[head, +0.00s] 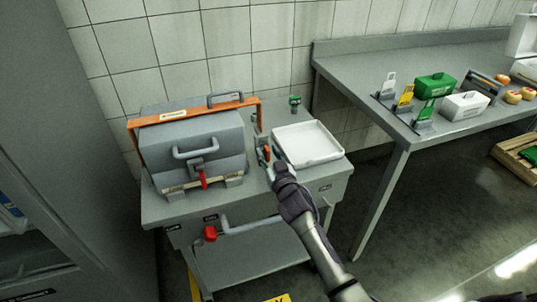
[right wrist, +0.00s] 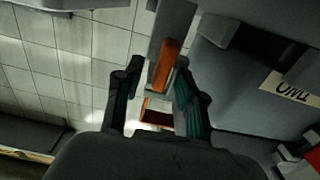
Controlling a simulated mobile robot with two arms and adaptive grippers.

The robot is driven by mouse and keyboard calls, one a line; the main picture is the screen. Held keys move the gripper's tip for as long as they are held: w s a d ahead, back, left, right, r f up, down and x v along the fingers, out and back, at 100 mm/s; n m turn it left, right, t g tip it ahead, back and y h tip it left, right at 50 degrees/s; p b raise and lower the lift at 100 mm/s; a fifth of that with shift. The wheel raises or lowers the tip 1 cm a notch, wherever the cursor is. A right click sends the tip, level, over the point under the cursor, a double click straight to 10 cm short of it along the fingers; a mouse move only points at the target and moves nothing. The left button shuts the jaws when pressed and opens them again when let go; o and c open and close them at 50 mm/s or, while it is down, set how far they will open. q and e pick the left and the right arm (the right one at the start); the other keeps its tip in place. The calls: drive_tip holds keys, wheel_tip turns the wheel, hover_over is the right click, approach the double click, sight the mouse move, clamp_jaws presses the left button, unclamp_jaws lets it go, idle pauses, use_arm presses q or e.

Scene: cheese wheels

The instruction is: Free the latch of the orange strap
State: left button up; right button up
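The orange strap (head: 190,107) runs over the top of a grey lidded box (head: 190,145) on the cart and down its sides. A small orange latch lever (head: 266,151) is at the cart's right part, beside the white tray. My right gripper (head: 267,159) is at this lever. In the right wrist view the orange lever (right wrist: 164,66) lies between the tips of my right gripper (right wrist: 157,78), closer to the right finger. The fingers are apart; I cannot tell whether one touches it. My left gripper is not in view.
The white tray (head: 307,142) sits just right of my right gripper. A red handle (head: 201,178) hangs at the box front, and a red knob (head: 210,233) is lower on the cart (head: 165,213). A steel table (head: 355,80) stands at right.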

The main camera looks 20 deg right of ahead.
clamp_jaws()
idle(0.5)
drive_tip(key=n, duration=0.4)
drive_tip(key=shift+a+n+b, duration=0.3)
drive_tip(key=n, duration=0.4)
drive_tip(key=shift+a+f+n+b, duration=0.2)
drive_tip(key=shift+f+n+b, duration=0.05)
drive_tip(key=shift+n+b, duration=0.1)
drive_tip(key=n, duration=0.4)
drive_tip(key=shift+a+f+b, duration=0.1)
drive_tip(key=shift+f+b, duration=0.1)
drive_tip(key=shift+b, duration=0.15)
drive_tip(key=shift+f+n, duration=0.2)
drive_tip(key=shift+n, duration=2.15)
